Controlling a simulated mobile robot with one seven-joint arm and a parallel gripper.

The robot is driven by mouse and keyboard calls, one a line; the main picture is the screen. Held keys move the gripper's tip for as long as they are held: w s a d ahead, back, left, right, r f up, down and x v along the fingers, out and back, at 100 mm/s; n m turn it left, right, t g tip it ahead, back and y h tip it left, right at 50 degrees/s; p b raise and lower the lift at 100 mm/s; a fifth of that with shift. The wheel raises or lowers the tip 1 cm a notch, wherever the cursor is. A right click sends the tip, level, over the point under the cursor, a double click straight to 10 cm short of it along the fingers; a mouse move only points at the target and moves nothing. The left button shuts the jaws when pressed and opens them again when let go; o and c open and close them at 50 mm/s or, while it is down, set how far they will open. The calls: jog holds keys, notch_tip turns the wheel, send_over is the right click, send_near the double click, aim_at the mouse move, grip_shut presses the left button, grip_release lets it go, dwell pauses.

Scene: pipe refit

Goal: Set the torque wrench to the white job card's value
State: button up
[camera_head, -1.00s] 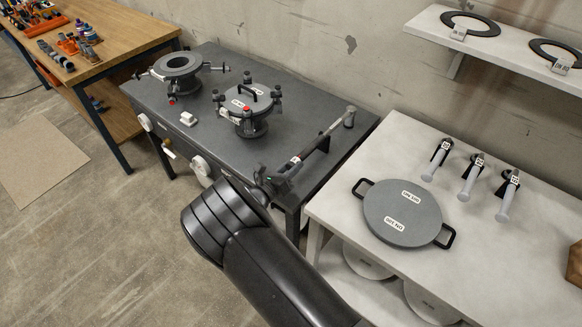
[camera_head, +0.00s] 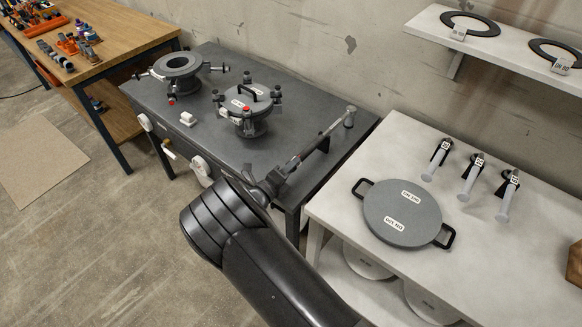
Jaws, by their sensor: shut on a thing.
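The torque wrench (camera_head: 318,141) lies along the right side of the dark grey bench, its head (camera_head: 349,116) toward the wall and its handle end toward me. A dark block stands beside its middle. My gripper (camera_head: 279,174) is at the handle end, shut on the wrench; the fingertips are small and partly hidden by my wrist. The scale on the wrench cannot be read. I cannot make out a white job card for certain; a small white object (camera_head: 187,119) sits on the bench near its front edge.
Two flanged pipe ends, one open (camera_head: 177,68) and one covered with a handled lid (camera_head: 248,103), stand on the bench. A shelf above holds ring gaskets (camera_head: 470,24).

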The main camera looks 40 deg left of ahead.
jog(key=shift+n, duration=0.3)
dwell(0.4)
jog(key=o, duration=1)
jog(key=shift+c, duration=0.2)
jog(key=s, duration=1)
jog(key=shift+s, duration=0.4)
